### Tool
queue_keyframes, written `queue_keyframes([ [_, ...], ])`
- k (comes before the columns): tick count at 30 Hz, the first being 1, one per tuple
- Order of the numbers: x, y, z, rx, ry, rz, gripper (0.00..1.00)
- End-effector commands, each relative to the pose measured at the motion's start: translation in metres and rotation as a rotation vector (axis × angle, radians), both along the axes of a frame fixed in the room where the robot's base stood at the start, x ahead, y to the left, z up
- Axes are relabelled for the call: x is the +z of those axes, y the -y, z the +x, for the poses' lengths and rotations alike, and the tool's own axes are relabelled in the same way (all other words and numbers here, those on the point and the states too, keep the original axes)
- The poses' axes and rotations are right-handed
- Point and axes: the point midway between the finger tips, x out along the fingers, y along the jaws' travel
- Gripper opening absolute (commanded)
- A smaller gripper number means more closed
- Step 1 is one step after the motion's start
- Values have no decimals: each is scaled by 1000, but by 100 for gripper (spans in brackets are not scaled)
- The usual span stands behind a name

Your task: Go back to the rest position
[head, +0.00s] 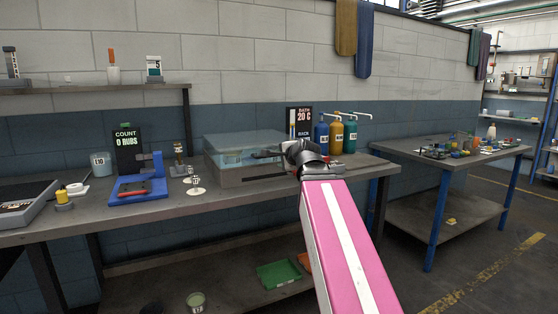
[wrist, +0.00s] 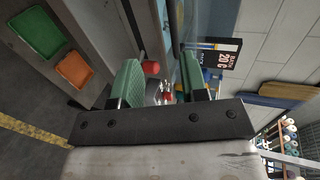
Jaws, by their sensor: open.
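My gripper (head: 268,165) is at the end of my pink and white arm, over the right part of the main bench (head: 230,185). In the wrist view its two green fingers (wrist: 160,85) stand apart. Nothing shows held between them. A small red-capped object (wrist: 150,67) is seen beyond the gap, beside the fingers. The clear-lidded bath box (head: 243,143) is on the bench just left of and behind my gripper. My wrist hides part of the bench behind it.
Blue, yellow and teal pump bottles (head: 336,138) stand behind my wrist, next to a "BATH 20 C" sign (head: 299,122). A blue stand (head: 138,188) is at the left. A second table (head: 440,150) with small items is right. Green (head: 278,274) and orange trays lie below.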

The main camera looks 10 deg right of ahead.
Motion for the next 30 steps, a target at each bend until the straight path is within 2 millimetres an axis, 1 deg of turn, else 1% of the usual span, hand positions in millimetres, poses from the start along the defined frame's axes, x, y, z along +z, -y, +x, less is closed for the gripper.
queue_keyframes([
  [10, 1, 1, -2, 0, 0, 0, 40],
  [12, -3, 0, -1, 2, -5, -8, 40],
  [14, -11, 0, -1, 9, -19, -27, 40],
  [17, -37, -2, 1, 35, -59, -90, 40],
  [23, -119, -6, -2, 137, -190, -289, 40],
  [24, -135, -7, -4, 161, -216, -330, 40],
  [26, -160, -8, -7, 201, -256, -387, 40],
  [27, -177, -9, -10, 229, -283, -426, 40],
  [29, -201, -10, -15, 273, -323, -483, 40],
  [30, -217, -10, -19, 305, -349, -519, 40],
])
